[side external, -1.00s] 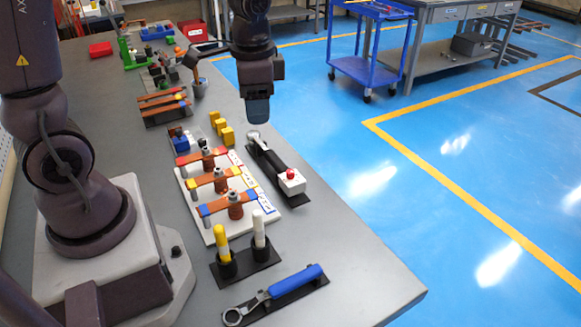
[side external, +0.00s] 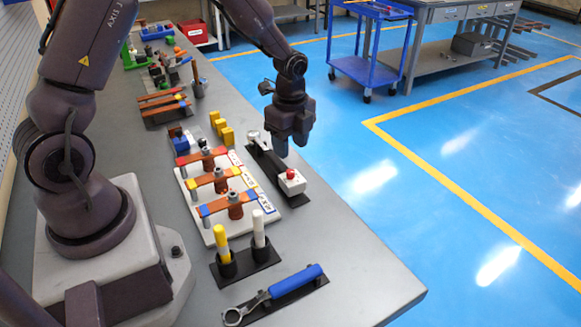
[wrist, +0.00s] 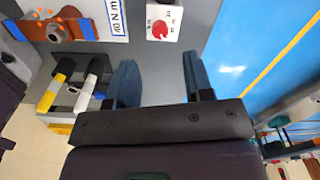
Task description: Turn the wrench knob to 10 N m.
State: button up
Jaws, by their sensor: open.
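A red knob (side external: 290,174) sits on a white box (side external: 293,186) at the near end of a black holder (side external: 270,165). In the wrist view the red knob (wrist: 159,30) shows near the top, with small dark lettering on the white box (wrist: 177,14) that I cannot read. My gripper (side external: 291,150) points down just above the knob in the side view. Its jaws are open and empty. In the wrist view the gripper (wrist: 158,64) has its two fingers wide apart, with the knob ahead of the gap between them. A metal ring wrench head (side external: 254,137) lies at the holder's far end.
A white board (side external: 215,236) with copper bars and coloured clamps lies left of the holder. Yellow and white posts (side external: 221,241) stand nearer. A blue-handled wrench (side external: 296,282) lies near the front. The table edge is close right of the holder. A label (wrist: 118,17) reads 40 N m.

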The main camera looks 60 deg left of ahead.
aim_at(291, 171)
notch_tip(291, 171, down, 7)
dwell(0.3)
grip_shut()
